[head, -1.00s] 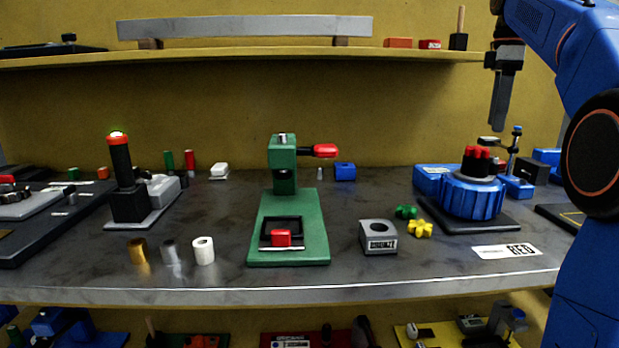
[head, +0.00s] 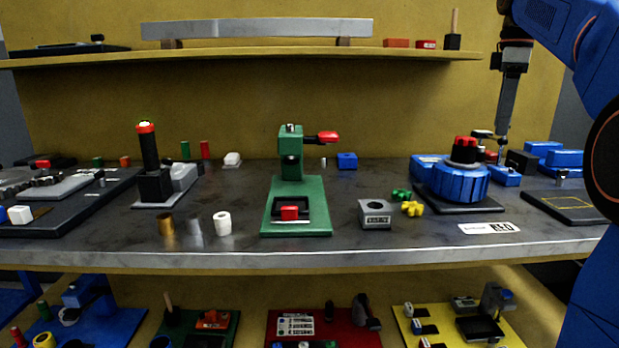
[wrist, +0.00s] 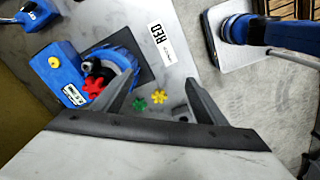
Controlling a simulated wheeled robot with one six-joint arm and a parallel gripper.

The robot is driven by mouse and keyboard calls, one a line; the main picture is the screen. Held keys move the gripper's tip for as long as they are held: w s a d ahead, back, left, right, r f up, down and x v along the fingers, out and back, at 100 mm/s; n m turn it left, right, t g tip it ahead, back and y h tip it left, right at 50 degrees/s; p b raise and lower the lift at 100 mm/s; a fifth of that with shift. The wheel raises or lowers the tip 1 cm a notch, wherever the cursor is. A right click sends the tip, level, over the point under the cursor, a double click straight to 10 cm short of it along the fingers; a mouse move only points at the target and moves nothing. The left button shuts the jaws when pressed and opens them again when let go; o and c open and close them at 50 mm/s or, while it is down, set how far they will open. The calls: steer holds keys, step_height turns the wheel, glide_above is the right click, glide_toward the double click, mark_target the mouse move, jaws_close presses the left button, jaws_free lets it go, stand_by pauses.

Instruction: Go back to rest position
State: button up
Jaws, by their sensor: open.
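The blue round positioner (head: 460,185) stands on a dark base plate at the right of the bench, with a red star-shaped knob (head: 465,149) on top. In the wrist view the positioner (wrist: 122,62) and its red knob (wrist: 93,86) lie up and left of my fingers. My gripper (head: 503,140) points down in the head view, behind and right of the positioner; its tips are hard to make out there. In the wrist view my gripper (wrist: 158,92) has its two dark fingers spread wide, with nothing held between them.
A green star piece (head: 401,195) and a yellow star piece (head: 412,209) lie left of the positioner, near a grey block (head: 375,213). A green press (head: 295,205) stands mid-bench. A shelf (head: 250,57) runs along the wall. Blue blocks (head: 556,155) sit at the back right.

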steer(key=s+a+f+m+t, duration=0.1)
steer(key=s+a+f+m, duration=0.3)
steer(key=s+f, duration=0.5)
steer(key=s+a+f+m+t, duration=0.2)
steer(key=s+a+f, duration=0.3)
steer(key=s+f, duration=0.5)
steer(key=s+a+f+m+t, duration=0.1)
steer(key=s+a+f+m, duration=0.4)
steer(key=s+f, duration=0.5)
step_height(320, 180, down, 8)
steer(key=shift+a+f+m+t, duration=0.15)
steer(key=shift+f+m+t, duration=0.05)
steer(key=shift+m+t, duration=0.1)
steer(key=shift+s, duration=0.1)
